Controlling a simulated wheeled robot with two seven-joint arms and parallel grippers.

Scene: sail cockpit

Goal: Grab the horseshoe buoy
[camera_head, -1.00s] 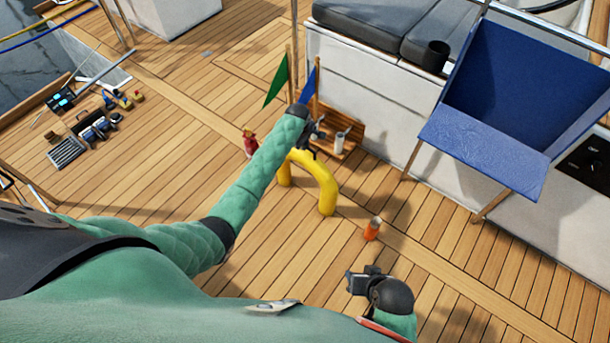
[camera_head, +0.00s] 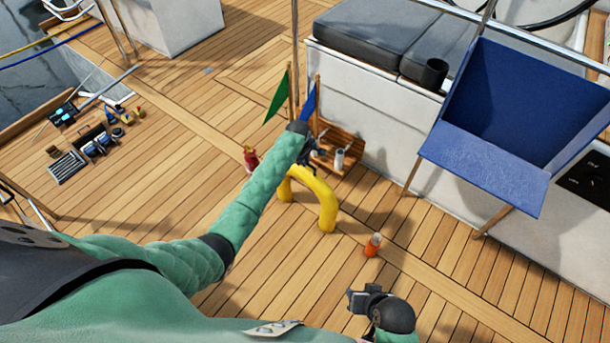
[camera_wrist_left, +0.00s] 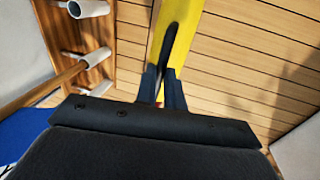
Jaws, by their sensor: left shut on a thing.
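The yellow horseshoe buoy (camera_head: 326,205) stands arched above the wooden deck in the head view, its two ends pointing down. My left gripper (camera_head: 305,158) is at the top of its arch, with the left forearm partly hiding it. In the left wrist view the two fingers (camera_wrist_left: 162,92) are closed on the yellow buoy (camera_wrist_left: 182,28), which extends away between them. My right gripper (camera_head: 358,298) is low at the right of the head view, away from the buoy, and its fingers look apart with nothing between them.
A wooden rack (camera_head: 350,152) with white cups and flags stands behind the buoy, beside the white bench. An orange container (camera_head: 373,244) is on the deck to the right. A red bottle (camera_head: 251,157) is to the left.

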